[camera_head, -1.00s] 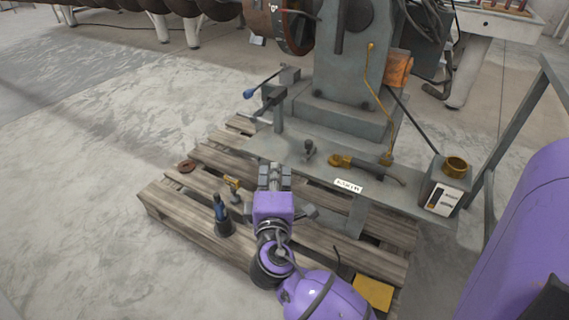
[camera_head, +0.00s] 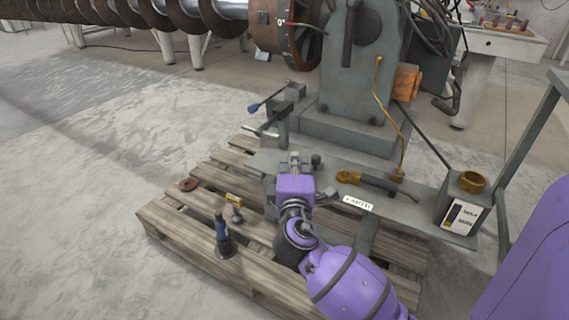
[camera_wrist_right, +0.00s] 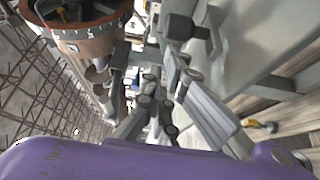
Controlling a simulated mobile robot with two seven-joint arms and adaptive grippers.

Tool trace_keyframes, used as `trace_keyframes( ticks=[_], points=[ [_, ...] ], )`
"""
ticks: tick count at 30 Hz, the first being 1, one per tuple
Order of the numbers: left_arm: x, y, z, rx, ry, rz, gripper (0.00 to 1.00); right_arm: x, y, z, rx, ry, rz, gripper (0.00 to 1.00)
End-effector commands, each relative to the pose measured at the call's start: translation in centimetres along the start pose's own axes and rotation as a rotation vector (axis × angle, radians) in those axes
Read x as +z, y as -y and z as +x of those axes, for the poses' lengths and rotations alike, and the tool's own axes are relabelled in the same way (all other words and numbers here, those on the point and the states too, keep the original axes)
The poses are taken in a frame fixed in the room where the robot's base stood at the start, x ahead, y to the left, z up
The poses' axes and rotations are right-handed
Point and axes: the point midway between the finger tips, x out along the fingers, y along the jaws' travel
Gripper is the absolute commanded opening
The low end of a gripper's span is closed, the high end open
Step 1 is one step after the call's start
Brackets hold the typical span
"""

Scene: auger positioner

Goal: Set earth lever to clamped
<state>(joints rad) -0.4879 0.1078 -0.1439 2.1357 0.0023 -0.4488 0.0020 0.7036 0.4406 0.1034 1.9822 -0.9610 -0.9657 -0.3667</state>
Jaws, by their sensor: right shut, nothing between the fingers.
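The white EARTH label (camera_head: 358,203) is on the front of the grey machine plate. Behind it lies a low lever with a brass-coloured end (camera_head: 348,177) and a dark grey arm (camera_head: 380,184) pointing right, close to flat on the plate. I take this for the earth lever; whether it is clamped I cannot tell. My right gripper (camera_head: 294,162) is shut and empty over the plate's left front part, left of the lever and apart from it. In the right wrist view its fingers (camera_wrist_right: 158,108) are close together. My left gripper is not in view.
A small dark knob (camera_head: 316,161) stands beside my right gripper. A blue-tipped handle (camera_head: 254,108) juts out left of the machine. A brass rod (camera_head: 379,90) rises behind the lever. The pallet (camera_head: 190,225) holds small tools.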

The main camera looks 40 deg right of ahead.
Motion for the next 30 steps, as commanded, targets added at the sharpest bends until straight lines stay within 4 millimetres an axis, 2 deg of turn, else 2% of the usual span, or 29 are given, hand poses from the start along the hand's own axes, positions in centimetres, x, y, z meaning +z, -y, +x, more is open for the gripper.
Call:
trace_keyframes(
  ticks=[14, 30],
  points=[
    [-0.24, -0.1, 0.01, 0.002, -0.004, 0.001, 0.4, 0.35, -0.05, -0.17, 0.0, -0.004, 0.0, 0.0],
    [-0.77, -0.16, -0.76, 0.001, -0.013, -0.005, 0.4, 0.86, -0.13, -0.78, -0.003, -0.093, 0.001, 0.0]
  ],
)
